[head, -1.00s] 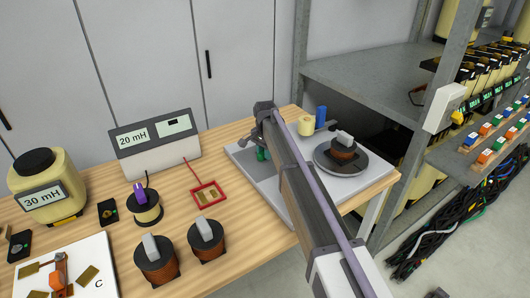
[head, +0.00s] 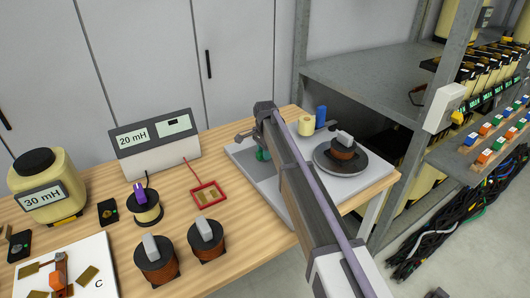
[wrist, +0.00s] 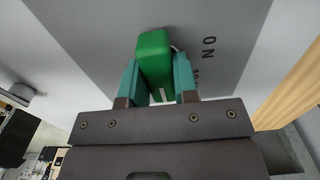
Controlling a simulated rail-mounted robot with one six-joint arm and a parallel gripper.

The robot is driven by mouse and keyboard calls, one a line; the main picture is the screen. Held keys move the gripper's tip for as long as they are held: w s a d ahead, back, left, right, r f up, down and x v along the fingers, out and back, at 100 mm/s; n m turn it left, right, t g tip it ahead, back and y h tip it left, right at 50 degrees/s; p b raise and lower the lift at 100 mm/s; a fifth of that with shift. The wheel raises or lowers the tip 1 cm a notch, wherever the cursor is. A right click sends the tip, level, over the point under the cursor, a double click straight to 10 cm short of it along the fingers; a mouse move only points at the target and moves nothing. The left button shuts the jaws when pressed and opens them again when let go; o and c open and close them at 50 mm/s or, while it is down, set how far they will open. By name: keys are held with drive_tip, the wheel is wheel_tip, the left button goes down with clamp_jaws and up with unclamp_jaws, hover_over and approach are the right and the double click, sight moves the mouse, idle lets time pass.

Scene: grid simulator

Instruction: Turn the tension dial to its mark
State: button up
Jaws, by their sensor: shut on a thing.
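A green block-shaped knob with a short white line on its near end, apparently the tension dial (wrist: 154,58), sits on a grey panel in the wrist view. My gripper (wrist: 157,66) has its two teal fingers closed on the knob, one on each side. Dark letters are printed on the panel to the right of the knob, and part of a pale curve shows beside its upper right edge. The knob hides the rest, so I cannot tell whether its line meets a mark. In the head view my arm partly covers the gripper (head: 262,154) over the pale machine plate (head: 238,158).
A red frame (head: 209,195) and two coils lie left on the wooden table (head: 105,213). Metal shelving (head: 365,82) stands right.

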drive_tip(key=o, duration=0.9)
wheel_tip(320, 180, up, 11)
drive_tip(key=p, duration=1.1)
drive_tip(key=shift+f, duration=0.1)
drive_tip(key=s+d+n, duration=0.3)
drive_tip(key=s+d, duration=0.5)
drive_tip(key=s, duration=0.4)
drive_tip(key=s+d+n, duration=0.4)
drive_tip(key=s+d, duration=0.4)
drive_tip(key=s, duration=0.4)
drive_tip(key=s+d+n, duration=0.3)
drive_tip(key=s+d, duration=0.5)
drive_tip(key=s, duration=0.5)
drive_tip(key=shift+n, duration=0.3)
